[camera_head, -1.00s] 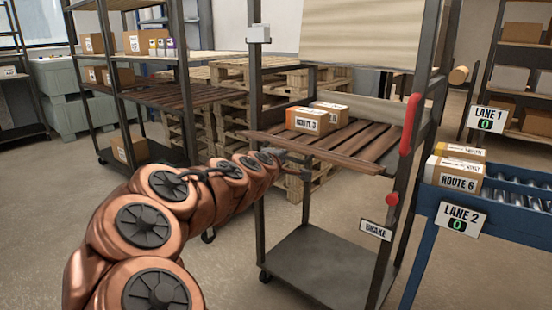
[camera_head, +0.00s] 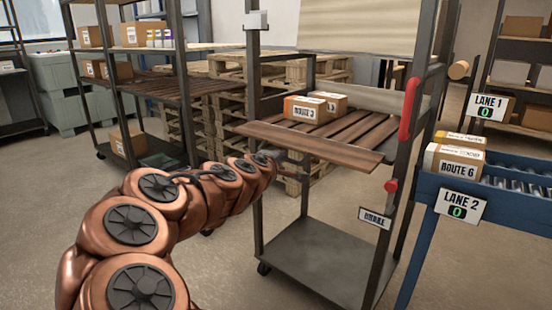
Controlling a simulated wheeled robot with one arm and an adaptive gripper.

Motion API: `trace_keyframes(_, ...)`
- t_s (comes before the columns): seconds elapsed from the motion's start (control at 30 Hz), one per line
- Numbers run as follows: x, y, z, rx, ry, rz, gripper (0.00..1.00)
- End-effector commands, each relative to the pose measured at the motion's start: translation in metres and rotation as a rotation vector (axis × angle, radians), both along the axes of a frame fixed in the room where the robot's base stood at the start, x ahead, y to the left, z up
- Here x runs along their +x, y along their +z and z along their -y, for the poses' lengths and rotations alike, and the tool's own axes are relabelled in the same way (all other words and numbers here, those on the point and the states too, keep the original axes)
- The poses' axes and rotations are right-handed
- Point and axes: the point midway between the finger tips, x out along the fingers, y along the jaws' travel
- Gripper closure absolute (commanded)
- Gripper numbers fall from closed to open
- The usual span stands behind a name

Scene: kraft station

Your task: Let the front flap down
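The front flap (camera_head: 310,145) is a long brown wooden board along the front edge of the cart's slatted shelf. It leans outward from the shelf, with its broad face showing and its near edge toward me. The cart (camera_head: 325,255) has a grey metal frame and a lower deck. My gripper (camera_head: 284,163) is at the end of my copper-coloured arm, just below the left half of the flap. It is small and dark here; whether it touches the flap or is open or shut cannot be told.
Two cartons, one marked ROUTE 3 (camera_head: 304,108), sit on the slatted shelf behind the flap. A red handle (camera_head: 410,108) and a BRAKE sign (camera_head: 374,218) are on the right post. The blue LANE 2 conveyor (camera_head: 500,222) stands close at right.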

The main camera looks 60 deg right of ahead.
Motion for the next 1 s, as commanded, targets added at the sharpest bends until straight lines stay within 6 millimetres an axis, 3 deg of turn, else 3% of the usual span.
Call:
trace_keyframes(0.33,0.0007,-0.0012,-0.0002,0.001,0.001,0.000,1.00)
trace_keyframes(0.37,0.0007,-0.0013,-0.0002,0.001,0.001,0.000,0.85)
trace_keyframes(0.6,0.0004,-0.0010,-0.0001,0.001,0.001,0.001,0.61)
trace_keyframes(1.0,-0.0003,0.0009,-0.0043,0.000,0.002,0.001,0.61)
